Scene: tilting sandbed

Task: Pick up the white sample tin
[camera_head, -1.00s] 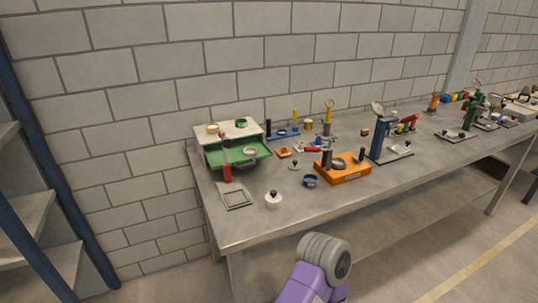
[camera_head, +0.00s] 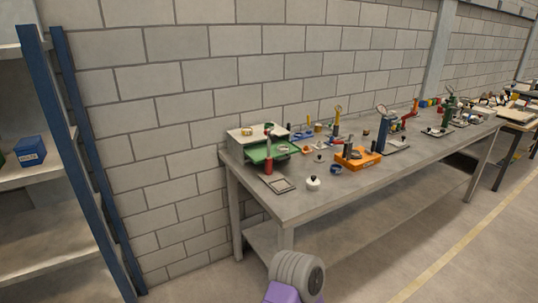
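A small white round pot with a dark knob on top (camera_head: 313,184) stands upright near the front edge of the grey workbench (camera_head: 300,208). It looks like the white sample tin, but it is too small to be sure. A smaller pale round piece with a dark knob (camera_head: 319,159) sits farther back on the bench. A purple and grey part of my own arm shows at the bottom, well in front of the bench. Neither of my grippers is in view.
Close to the white pot are a square grey frame (camera_head: 278,184), a green tray (camera_head: 272,152), a red-handled tool (camera_head: 268,164), a dark blue ring (camera_head: 336,169) and an orange block (camera_head: 357,158). A blue-posted shelf (camera_head: 70,150) stands at left. Floor in front is clear.

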